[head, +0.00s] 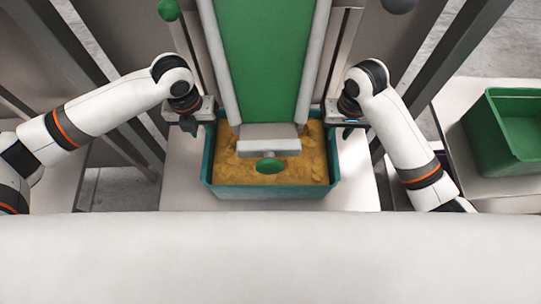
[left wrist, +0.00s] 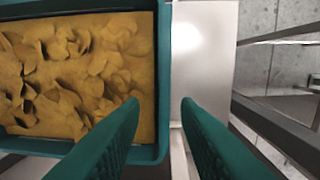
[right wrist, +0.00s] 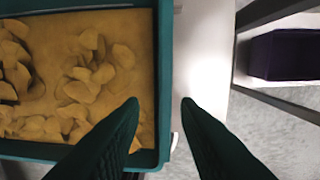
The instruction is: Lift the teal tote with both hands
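The teal tote (head: 333,178) stands on a pale platform below a green chute and is filled with yellow-brown chip-like pieces (head: 305,165). My left gripper (head: 190,128) is above the tote's left side wall. In the left wrist view its fingers (left wrist: 160,108) are apart, with the tote's rim (left wrist: 164,60) showing between the tips. My right gripper (head: 348,130) is above the right side wall. In the right wrist view its fingers (right wrist: 159,106) are also apart, with the rim (right wrist: 165,50) between the tips. I cannot tell whether the tips reach below the rim.
The green chute (head: 265,60) with pale side rails and a green knob (head: 269,165) hangs over the tote's middle. A green bin (head: 505,150) stands on a side surface at the right. Dark posts rise on both sides. A dark purple bin (right wrist: 285,55) shows in the right wrist view.

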